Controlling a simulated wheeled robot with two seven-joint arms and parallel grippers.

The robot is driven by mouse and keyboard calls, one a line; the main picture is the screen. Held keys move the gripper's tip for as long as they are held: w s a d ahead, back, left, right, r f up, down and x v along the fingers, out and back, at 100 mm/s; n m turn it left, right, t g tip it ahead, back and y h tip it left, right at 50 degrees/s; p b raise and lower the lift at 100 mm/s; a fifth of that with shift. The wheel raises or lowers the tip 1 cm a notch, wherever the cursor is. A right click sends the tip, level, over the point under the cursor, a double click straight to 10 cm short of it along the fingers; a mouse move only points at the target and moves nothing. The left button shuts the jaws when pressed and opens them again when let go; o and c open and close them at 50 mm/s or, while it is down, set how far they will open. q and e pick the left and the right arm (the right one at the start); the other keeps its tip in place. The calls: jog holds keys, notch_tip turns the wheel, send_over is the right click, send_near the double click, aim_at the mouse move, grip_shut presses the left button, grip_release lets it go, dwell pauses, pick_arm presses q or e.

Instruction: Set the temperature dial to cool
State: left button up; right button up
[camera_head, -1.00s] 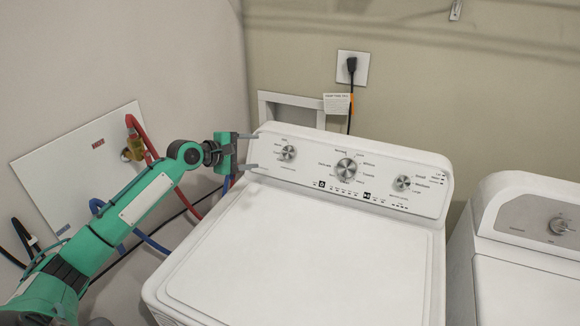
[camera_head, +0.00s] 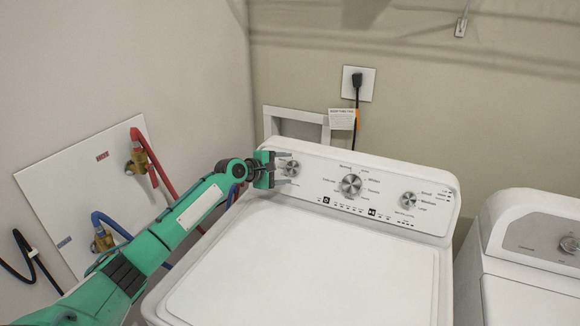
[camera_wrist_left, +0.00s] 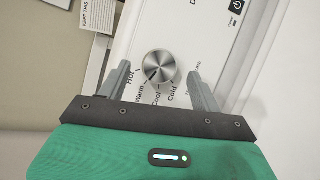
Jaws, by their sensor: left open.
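The temperature dial (camera_wrist_left: 159,66) is a round silver knob on the washer's white control panel, with Hot, Warm, Cool and Cold printed around it. A dark mark on its face seems to point toward Warm. It also shows at the left of the panel in the head view (camera_head: 292,168). My left gripper (camera_head: 287,168) is open, with one finger on each side of the dial. In the left wrist view the fingertips (camera_wrist_left: 159,68) flank the knob with gaps visible on both sides. My right gripper is not in view.
The white washer (camera_head: 300,265) has a larger middle dial (camera_head: 351,185) and a right dial (camera_head: 408,199). A second white machine (camera_head: 535,285) stands at the right. Red and blue hoses (camera_head: 110,226) hang at the left wall, behind my left arm.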

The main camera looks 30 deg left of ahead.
aim_at(294, 167)
pick_arm(q)
jog(key=shift+x, duration=1.4)
jog(key=c, duration=1)
